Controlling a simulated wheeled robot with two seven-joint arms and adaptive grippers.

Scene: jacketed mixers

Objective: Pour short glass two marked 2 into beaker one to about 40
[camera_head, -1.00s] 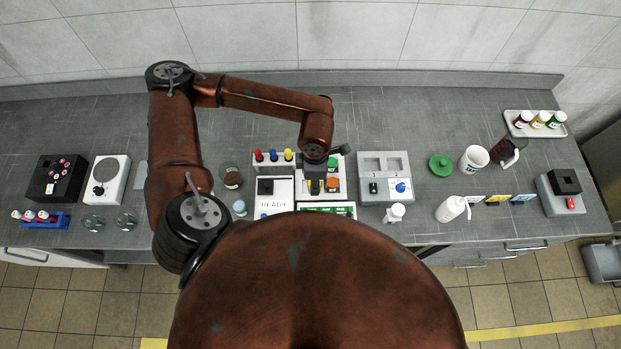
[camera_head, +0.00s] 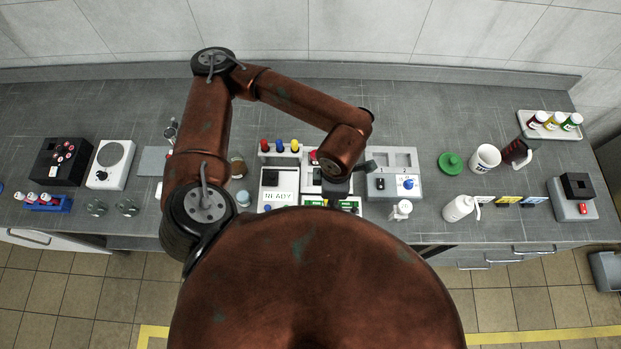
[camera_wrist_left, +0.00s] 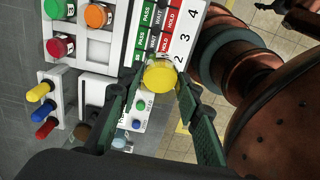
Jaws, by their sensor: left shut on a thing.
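My left gripper (camera_head: 337,190) is mostly hidden under its own arm in the head view. In the left wrist view the gripper (camera_wrist_left: 163,80) is shut on a yellow-capped jar (camera_wrist_left: 160,75), over the numbered PASS/WAIT/HOLD panel (camera_wrist_left: 168,35). I cannot tell if the jar touches the panel. Two small clear glasses (camera_head: 97,208) (camera_head: 127,207) stand at the left front of the bench; no mark on them is readable. A glass vessel with brown contents (camera_head: 237,167) stands beside my left arm, possibly a beaker.
Green (camera_wrist_left: 60,9), orange (camera_wrist_left: 98,15) and red (camera_wrist_left: 60,46) capped jars sit in a white tray beside the panel.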

